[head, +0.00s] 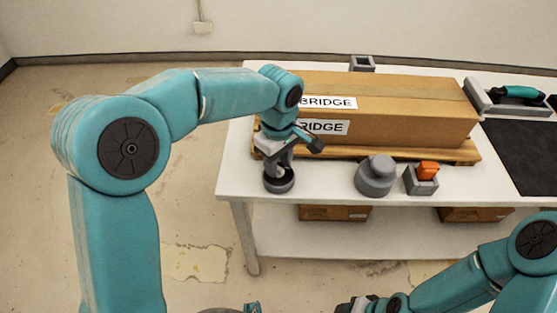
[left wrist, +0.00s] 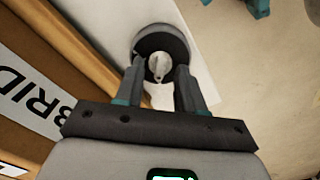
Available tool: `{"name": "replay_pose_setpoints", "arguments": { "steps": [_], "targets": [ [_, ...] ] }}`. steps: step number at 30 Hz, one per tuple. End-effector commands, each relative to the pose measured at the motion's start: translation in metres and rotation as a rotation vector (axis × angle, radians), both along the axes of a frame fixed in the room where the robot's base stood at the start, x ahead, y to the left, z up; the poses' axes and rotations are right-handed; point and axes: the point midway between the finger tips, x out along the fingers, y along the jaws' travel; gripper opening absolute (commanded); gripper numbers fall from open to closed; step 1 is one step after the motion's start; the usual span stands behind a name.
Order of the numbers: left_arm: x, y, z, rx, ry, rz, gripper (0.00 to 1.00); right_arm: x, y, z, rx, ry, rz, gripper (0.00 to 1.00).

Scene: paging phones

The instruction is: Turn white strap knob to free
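The white strap knob (left wrist: 159,67) sits in a dark round housing (left wrist: 178,42) near the table's front left corner. In the head view the housing (head: 279,186) is directly below my left gripper (head: 279,168), which partly covers it. In the left wrist view my left gripper (left wrist: 160,73) has its two fingers apart, one on each side of the knob, with a gap showing between them. The knob's narrow grip points roughly along the fingers. My right gripper (head: 352,305) is low at the bottom edge, partly cut off, and its fingers are unclear.
A cardboard box labelled BRIDGE (head: 410,115) lies on a wooden pallet (head: 440,153) just behind the knob. A grey round knob (head: 376,177) and an orange switch on a grey base (head: 427,170) stand to the right. A black mat (head: 522,150) is farther right.

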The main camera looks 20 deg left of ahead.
Motion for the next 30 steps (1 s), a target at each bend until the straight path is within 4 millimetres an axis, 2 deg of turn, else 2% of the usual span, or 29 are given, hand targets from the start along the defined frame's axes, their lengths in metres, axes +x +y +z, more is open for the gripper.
{"name": "replay_pose_setpoints", "arguments": {
  "steps": [4,7,21,25,30],
  "targets": [
    [0.0,0.0,0.004,0.0,0.0,-0.001,0.38,0.0,0.0,0.001,0.0,0.0,0.0,0.53],
    [0.0,0.0,0.016,0.0,-0.002,0.0,0.38,0.0,0.0,0.003,0.0,0.0,0.0,0.53],
    [0.0,0.0,0.134,-0.002,-0.004,0.0,0.38,0.0,0.0,0.024,0.0,0.0,0.0,0.53],
    [0.0,0.0,0.153,-0.001,-0.003,-0.001,0.38,0.0,0.0,0.028,0.0,0.0,0.0,0.53],
    [0.0,0.0,0.163,0.0,-0.001,-0.001,0.38,0.0,0.0,0.029,0.0,0.0,0.0,0.53]
  ]
}}
